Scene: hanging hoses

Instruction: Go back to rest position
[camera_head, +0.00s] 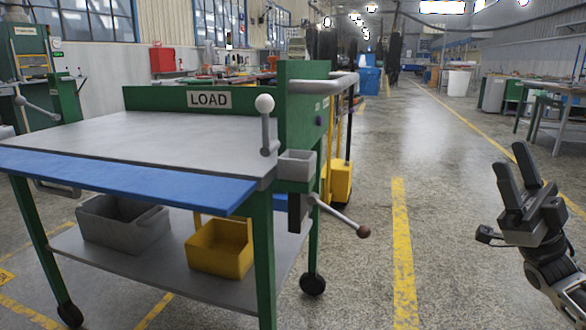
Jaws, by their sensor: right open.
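My right gripper (523,168) is at the right of the head view, raised above the open floor. Its two dark fingers point up and stand apart, with nothing between them. It is well to the right of the green cart and touches nothing. My left gripper is not in the view. No hoses can be made out clearly in the view.
A green cart marked LOAD (150,136) with a blue front edge (125,180) stands at the left. A grey bin (122,222) and a yellow bin (220,248) sit on its lower shelf. A lever with a brown knob (363,231) sticks out right. The aisle floor (450,200) is clear.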

